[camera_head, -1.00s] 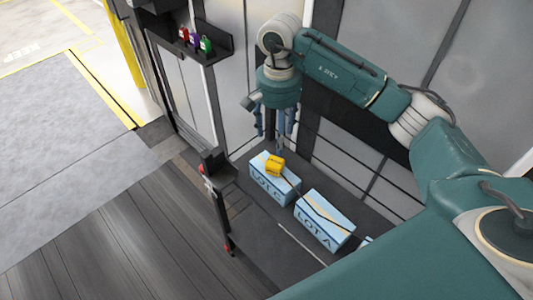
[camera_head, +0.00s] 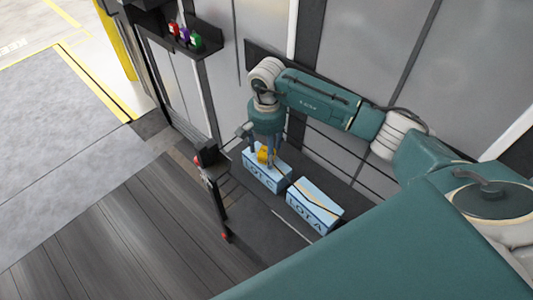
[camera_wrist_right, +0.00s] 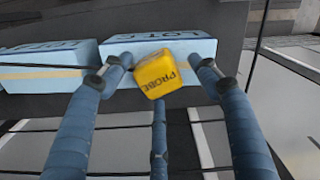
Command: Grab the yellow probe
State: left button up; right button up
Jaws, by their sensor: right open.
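The yellow probe (camera_head: 264,154) sits on top of the light blue LOT C box (camera_head: 266,178). In the right wrist view the probe (camera_wrist_right: 158,75) shows its "PROBE" lettering and lies between the fingers, tilted in the picture, at the near edge of the box (camera_wrist_right: 190,47). My right gripper (camera_head: 262,158) is open and points down around the probe. In the wrist view the fingers (camera_wrist_right: 160,68) stand to either side of it with gaps visible. A third finger is below it in the picture. My left gripper is not in view.
A blue LOT A box (camera_head: 314,204) stands beside the LOT C box on the dark surface. A dark wall shelf (camera_head: 205,47) holds red, purple and green items. A dark post with red parts (camera_head: 215,190) stands left of the boxes.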

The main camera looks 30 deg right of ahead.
jog(key=c, duration=1.2)
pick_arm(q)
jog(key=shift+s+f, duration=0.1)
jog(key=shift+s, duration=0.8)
pick_arm(e)
jog(key=shift+c, duration=0.3)
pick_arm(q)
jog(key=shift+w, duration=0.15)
pick_arm(e)
jog(key=shift+r, duration=0.1)
